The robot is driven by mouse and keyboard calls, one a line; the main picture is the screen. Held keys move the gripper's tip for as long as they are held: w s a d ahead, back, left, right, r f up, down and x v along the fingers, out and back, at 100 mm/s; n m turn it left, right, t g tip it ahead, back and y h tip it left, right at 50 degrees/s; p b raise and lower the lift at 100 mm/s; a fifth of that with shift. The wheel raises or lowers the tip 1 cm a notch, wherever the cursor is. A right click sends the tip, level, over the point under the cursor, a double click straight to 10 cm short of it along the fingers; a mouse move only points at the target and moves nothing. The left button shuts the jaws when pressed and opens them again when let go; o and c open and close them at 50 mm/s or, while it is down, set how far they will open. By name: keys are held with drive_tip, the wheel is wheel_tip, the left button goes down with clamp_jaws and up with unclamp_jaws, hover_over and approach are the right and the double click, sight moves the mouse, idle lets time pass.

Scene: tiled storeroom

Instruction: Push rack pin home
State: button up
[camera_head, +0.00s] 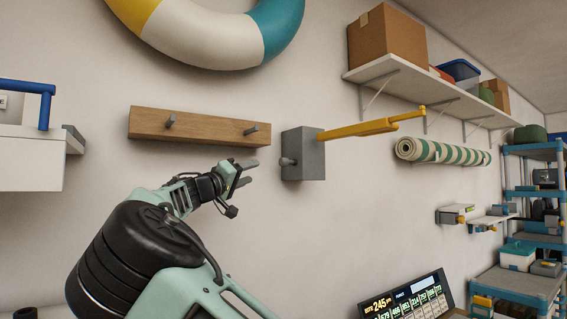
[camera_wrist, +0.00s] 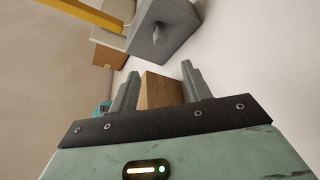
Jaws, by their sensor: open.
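A grey block (camera_head: 307,153) is mounted on the wall with a long yellow arm (camera_head: 370,128) reaching out to the right. A grey rack pin (camera_head: 288,161) with a rounded end sticks out of the block's face. In the wrist view the block (camera_wrist: 178,28) is at the top with the pin (camera_wrist: 158,38) standing out of it. The yellow arm (camera_wrist: 88,14) is at upper left there. My gripper (camera_head: 249,173) is open and empty, just left of the pin and apart from it. In the wrist view its fingertips (camera_wrist: 161,71) are below the pin. How deep the pin sits is hidden.
A wooden peg rail (camera_head: 190,127) is on the wall above and left of my gripper. A life ring (camera_head: 215,35) hangs above. A shelf (camera_head: 415,88) with boxes, a rolled striped mat (camera_head: 440,152) and a blue-grey rack (camera_head: 535,190) are right. A keypad panel (camera_head: 405,298) is below.

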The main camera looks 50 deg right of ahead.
sight(281, 161)
drive_tip(key=p+x, duration=0.7)
drive_tip(key=x, duration=0.8)
drive_tip(key=shift+s, duration=0.15)
drive_tip(key=shift+d+p, duration=0.35)
drive_tip(key=shift+d, duration=0.35)
